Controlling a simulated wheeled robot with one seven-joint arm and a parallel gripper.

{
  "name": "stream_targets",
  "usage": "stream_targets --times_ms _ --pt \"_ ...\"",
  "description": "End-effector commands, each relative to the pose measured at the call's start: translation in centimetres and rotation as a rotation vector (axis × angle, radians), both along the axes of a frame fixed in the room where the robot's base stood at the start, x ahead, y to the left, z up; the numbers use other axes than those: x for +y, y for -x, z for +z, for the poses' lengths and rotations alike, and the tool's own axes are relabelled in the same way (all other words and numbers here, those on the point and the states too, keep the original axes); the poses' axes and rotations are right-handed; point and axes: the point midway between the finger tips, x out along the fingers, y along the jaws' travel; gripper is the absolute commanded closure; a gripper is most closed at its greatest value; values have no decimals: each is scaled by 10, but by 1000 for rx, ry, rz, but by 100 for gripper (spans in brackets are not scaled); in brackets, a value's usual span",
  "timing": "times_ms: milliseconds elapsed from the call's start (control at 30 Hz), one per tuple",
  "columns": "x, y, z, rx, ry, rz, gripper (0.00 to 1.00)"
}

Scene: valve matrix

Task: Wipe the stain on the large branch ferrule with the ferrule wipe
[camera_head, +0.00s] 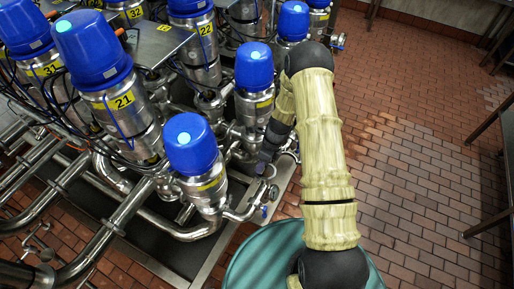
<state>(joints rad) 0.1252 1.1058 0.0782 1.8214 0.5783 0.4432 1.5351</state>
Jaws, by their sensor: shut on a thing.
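My arm reaches up from the bottom, bends over and points down beside the valves. My gripper (264,166) is a small dark shape at its lower end, low among the pipes right of the front blue-capped valve. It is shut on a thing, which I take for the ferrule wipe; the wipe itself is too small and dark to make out. Short steel pipe branches (272,192) end just below and right of the gripper. I cannot tell which is the large branch ferrule. No stain can be made out, and I cannot tell whether the wipe touches anything.
Several steel valves with blue caps, such as the front one (191,145) and the one labelled 21 (92,50), crowd the left and middle. Steel pipes (112,225) run at lower left. The brick floor (420,170) on the right is mostly clear.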

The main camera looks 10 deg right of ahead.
Motion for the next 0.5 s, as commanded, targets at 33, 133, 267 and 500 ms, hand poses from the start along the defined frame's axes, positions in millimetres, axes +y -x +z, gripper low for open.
stream_targets --times_ms 33,133,267,500 --pt "4 -1 2 0 0 0 100" --pt "9 -2 3 1 -1 -3 100" --pt "8 -2 21 0 0 -5 100" --pt "8 -2 43 0 0 -5 100"
